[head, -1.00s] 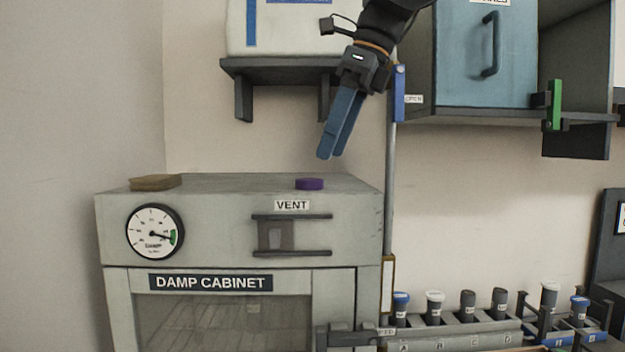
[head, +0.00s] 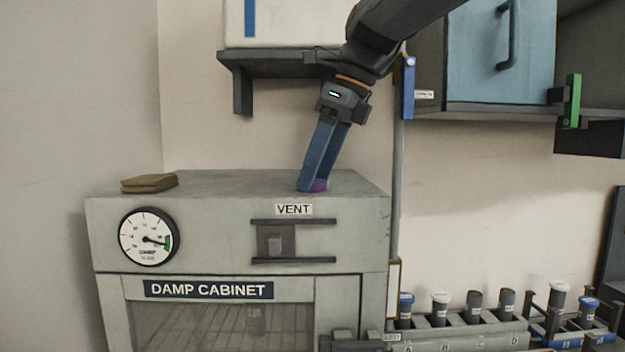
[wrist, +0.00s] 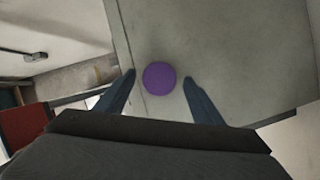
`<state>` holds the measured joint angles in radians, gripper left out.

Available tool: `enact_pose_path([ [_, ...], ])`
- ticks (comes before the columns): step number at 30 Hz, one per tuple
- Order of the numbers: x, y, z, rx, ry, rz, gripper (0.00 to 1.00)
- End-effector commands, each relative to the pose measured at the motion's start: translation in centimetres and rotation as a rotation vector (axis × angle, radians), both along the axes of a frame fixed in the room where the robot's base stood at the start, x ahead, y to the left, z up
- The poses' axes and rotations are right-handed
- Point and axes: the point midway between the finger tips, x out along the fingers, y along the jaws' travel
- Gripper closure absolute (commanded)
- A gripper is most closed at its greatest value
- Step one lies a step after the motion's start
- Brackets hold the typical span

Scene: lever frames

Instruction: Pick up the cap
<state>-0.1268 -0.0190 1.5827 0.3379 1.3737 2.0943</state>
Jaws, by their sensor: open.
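The purple cap (head: 319,186) lies on top of the damp cabinet (head: 215,187), partly hidden behind a finger in the head view. In the wrist view the round cap (wrist: 159,78) shows whole, just ahead of and between the two blue fingertips. My gripper (head: 312,187) is open and reaches down to the cabinet top at the cap. In the wrist view my gripper (wrist: 159,78) has a gap between each finger and the cap. I cannot tell from these views whether a fingertip touches the cabinet top.
A brown flat block (head: 149,183) lies at the left of the cabinet top. A shelf (head: 270,66) and a blue-doored cupboard (head: 490,60) hang above. A vertical pipe (head: 398,180) runs beside the cabinet. A rack (head: 460,336) of capped vials stands lower right.

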Motion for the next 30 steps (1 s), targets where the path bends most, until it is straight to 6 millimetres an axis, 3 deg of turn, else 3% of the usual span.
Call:
enact_pose_path([
  [7,0.0,0.2,-0.2,0.000,0.000,0.002,0.38],
  [15,0.0,0.2,-0.2,0.000,0.000,0.002,0.82],
  [24,0.0,0.2,0.1,0.000,-0.001,0.003,0.82],
  [30,0.1,0.2,1.9,0.001,-0.003,0.002,0.82],
])
